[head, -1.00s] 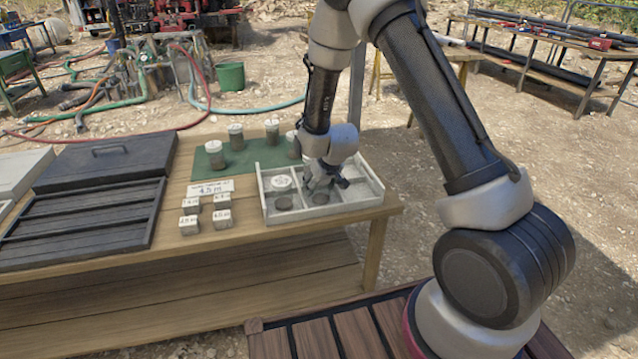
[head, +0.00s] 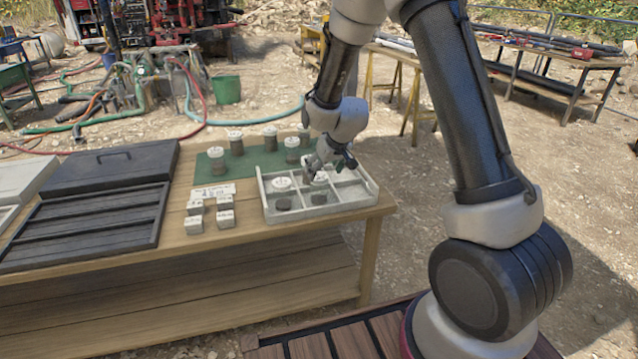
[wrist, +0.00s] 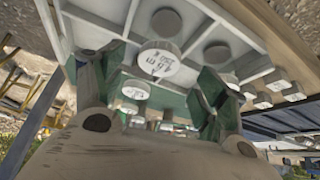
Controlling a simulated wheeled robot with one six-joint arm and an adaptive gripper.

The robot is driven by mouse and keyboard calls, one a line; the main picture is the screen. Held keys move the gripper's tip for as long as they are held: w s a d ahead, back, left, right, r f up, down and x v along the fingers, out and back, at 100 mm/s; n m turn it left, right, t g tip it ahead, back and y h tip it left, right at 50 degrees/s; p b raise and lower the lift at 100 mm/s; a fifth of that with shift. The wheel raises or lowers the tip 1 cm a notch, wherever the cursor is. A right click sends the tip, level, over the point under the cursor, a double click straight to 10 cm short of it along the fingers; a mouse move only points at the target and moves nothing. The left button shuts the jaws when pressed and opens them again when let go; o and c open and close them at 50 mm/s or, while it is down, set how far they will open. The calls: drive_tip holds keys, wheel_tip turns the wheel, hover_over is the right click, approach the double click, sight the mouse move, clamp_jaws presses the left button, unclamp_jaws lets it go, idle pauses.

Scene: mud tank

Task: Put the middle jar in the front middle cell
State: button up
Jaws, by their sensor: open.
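A jar with a white lid (head: 320,178) stands in the middle column of the pale divided tray (head: 374,200). A dark round shape shows below its lid, at the front middle cell; I cannot tell if it is the jar's body. In the wrist view the written lid (wrist: 155,63) lies between and beyond my spread fingers. My gripper (head: 332,168) is open and empty, just above and behind this jar. A second lidded jar (head: 282,184) stands in the tray's left column. Several lidded jars (head: 217,153) stand on the green mat (head: 255,160) behind.
Small pale labelled blocks (head: 225,218) and a white card (head: 212,191) lie left of the tray. A dark slatted box (head: 90,228) and its lid (head: 110,165) fill the table's left. The tray's right column looks empty.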

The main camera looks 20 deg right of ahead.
drive_tip(key=s+d+r+m, duration=0.1)
drive_tip(key=s+d+r, duration=0.2)
drive_tip(key=s+r, duration=0.6)
drive_tip(key=s+d+r, duration=0.4)
drive_tip(key=s+r, duration=0.3)
drive_tip(key=r, duration=0.3)
drive_tip(key=s+d+r, duration=0.2)
drive_tip(key=s, duration=0.9)
drive_tip(key=s+d+r+m+g+h, duration=0.1)
drive_tip(key=s+d+r, duration=0.1)
drive_tip(key=s, duration=0.8)
drive_tip(key=shift+s+d+r+g, duration=0.3)
drive_tip(key=shift+s+r, duration=0.1)
drive_tip(key=shift+r, duration=0.15)
